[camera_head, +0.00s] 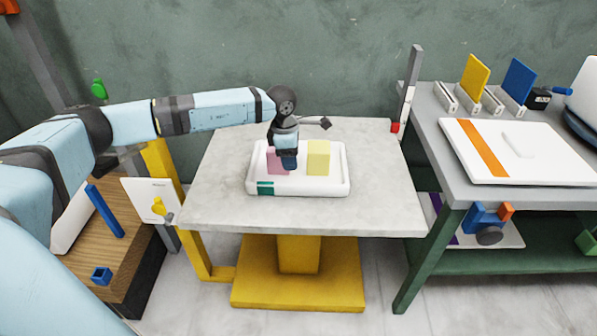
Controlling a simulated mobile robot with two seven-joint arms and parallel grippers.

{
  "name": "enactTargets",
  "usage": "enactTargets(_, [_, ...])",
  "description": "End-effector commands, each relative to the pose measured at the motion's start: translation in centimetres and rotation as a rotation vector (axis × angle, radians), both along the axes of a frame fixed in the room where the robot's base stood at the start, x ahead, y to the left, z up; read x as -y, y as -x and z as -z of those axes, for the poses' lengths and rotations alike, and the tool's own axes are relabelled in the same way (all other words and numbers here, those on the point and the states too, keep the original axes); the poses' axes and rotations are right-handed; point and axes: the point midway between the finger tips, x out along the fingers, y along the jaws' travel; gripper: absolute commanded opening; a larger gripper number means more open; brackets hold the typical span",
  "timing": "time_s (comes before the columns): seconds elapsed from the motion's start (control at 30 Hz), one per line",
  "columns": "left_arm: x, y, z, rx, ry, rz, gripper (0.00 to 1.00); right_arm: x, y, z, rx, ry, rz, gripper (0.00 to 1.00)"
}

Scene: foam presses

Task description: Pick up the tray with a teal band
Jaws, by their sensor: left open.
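The white tray with a teal band (310,187) sits on the grey-topped table in the middle of the head view. Its teal band shows at the front left corner. A pink foam block (275,168) and a yellow foam block (318,158) stand in the tray. My left gripper (288,164) is over the tray's left half, in front of the pink block, and hides part of it. The gripper is open; its fingertips are small and I cannot tell whether they touch anything. My right gripper is not in view.
The table top (220,203) is clear around the tray. A workbench (450,190) on the right bears a white board with an orange stripe (475,150), and yellow and blue plates in holders. A wooden stand (95,250) is at the left. A grey upright post (411,75) stands behind the table.

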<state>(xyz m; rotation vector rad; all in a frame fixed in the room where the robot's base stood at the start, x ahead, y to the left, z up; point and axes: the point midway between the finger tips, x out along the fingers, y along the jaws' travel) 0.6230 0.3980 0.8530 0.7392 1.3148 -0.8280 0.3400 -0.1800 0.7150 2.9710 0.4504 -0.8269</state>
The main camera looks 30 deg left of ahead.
Motion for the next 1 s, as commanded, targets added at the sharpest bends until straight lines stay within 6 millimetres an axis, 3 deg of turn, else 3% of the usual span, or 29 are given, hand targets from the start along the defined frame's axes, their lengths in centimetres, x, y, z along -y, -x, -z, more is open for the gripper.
enactTargets(0.03, [0.2,0.0,1.3,-0.003,0.001,-0.001,0.47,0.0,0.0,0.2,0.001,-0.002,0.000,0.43])
enactTargets(0.2, [0.5,-0.3,4.1,-0.001,0.002,-0.001,0.47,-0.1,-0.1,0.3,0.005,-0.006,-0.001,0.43])
enactTargets(0.47, [0.8,-0.3,5.7,-0.001,0.003,-0.001,0.47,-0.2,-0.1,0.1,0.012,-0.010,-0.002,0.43])
enactTargets(0.8, [1.6,-0.5,10.1,-0.001,0.003,-0.002,0.47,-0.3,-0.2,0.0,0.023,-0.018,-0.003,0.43])
enactTargets(1.0, [1.7,-0.6,10.3,0.001,0.004,-0.001,0.47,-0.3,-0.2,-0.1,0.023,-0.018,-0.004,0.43])
